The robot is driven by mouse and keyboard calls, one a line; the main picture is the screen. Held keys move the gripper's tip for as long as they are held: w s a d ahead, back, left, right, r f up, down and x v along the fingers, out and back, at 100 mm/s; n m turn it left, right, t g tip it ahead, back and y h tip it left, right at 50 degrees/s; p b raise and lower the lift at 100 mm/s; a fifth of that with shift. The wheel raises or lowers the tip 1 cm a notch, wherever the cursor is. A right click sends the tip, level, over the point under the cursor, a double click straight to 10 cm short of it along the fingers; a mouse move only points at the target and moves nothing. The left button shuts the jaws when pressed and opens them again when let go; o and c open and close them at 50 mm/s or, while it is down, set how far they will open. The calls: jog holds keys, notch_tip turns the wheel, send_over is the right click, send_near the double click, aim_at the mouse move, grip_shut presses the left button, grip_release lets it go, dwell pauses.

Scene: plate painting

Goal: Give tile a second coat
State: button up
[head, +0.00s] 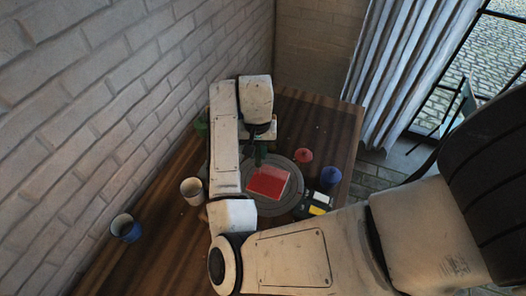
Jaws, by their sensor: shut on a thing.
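The tile (268,182) is a red square lying on a round grey turntable (293,199) in the middle of the table. Its top face looks red, with a paler edge at the front. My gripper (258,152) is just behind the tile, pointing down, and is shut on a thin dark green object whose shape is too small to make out. I cannot tell whether that object touches the tile. A red pot (304,158) and a blue pot (329,177) stand to the right of the turntable.
A dark box with yellow and white patches (318,204) sits at the turntable's right. A pale cup (192,191) and a blue cup (125,229) stand at the left. A green thing (201,129) is partly hidden by my arm. The brick wall (150,100) borders the wooden table (322,122).

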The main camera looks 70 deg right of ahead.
jog(key=shift+w+d, duration=0.8)
notch_tip(320, 180, up, 6)
dwell(0.9)
dwell(1.4)
